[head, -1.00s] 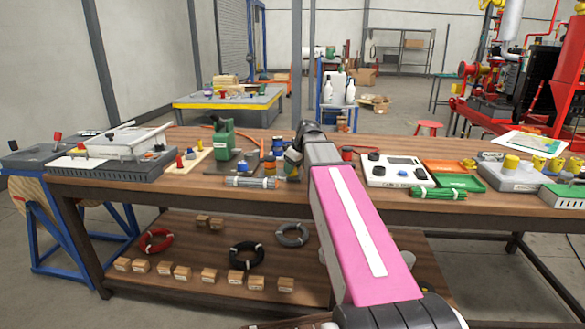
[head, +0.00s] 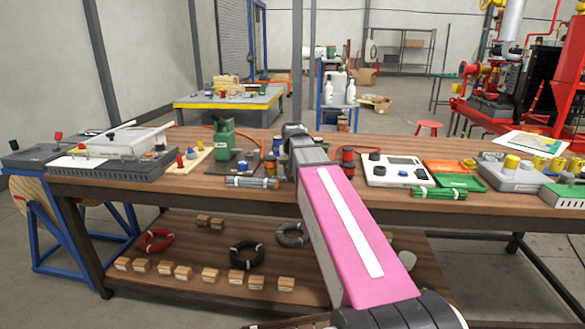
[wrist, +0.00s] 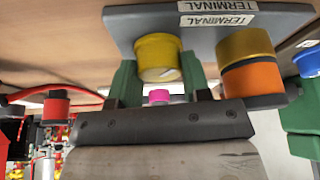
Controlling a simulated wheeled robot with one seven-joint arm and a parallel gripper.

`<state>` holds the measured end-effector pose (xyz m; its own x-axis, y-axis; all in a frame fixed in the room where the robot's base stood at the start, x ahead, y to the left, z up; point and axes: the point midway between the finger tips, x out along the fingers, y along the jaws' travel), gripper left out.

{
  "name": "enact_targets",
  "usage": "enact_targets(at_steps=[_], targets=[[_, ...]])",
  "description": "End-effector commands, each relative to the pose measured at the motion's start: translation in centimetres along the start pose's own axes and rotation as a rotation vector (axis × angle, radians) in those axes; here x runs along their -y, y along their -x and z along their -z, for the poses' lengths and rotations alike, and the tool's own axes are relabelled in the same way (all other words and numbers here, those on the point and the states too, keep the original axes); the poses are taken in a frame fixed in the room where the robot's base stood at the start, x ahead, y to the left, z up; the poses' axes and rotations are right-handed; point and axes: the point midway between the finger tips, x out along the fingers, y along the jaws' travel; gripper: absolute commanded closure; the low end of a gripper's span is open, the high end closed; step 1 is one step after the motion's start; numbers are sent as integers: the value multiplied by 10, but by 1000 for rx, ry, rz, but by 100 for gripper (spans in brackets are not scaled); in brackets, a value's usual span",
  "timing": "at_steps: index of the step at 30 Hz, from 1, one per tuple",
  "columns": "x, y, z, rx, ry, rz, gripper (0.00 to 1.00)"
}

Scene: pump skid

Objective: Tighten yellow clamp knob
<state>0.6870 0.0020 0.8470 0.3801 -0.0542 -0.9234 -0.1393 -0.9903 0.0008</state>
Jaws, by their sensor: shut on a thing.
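In the wrist view a yellow round knob (wrist: 158,54) stands on a grey plate. Two upside-down TERMINAL labels are on the plate. My gripper (wrist: 157,72) has one green finger on each side of this knob and is shut on it. An orange knob with a yellow top (wrist: 250,66) stands close to the right of the right finger. A small pink piece shows between the fingers, near the palm. In the head view my grey wrist and pink forearm hide my fingers and the knob.
The wooden bench (head: 420,205) carries a green device (head: 223,140), a bundle of grey rods (head: 252,182), a white control box (head: 395,170) and a grey box with yellow knobs (head: 510,175). In the wrist view a green block with a blue knob (wrist: 308,62) is at right.

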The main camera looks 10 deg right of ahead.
Motion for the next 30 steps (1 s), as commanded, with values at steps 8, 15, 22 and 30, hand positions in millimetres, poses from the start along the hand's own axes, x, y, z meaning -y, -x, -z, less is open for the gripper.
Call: enact_targets(at_steps=[8, 15, 22, 30], targets=[[0, 0, 0, 2, -126, -52, 80], [1, 0, 0, 3, -170, -70, 80], [1, 0, -1, 3, -178, -73, 80], [1, 0, -1, 3, -177, -72, 34]])
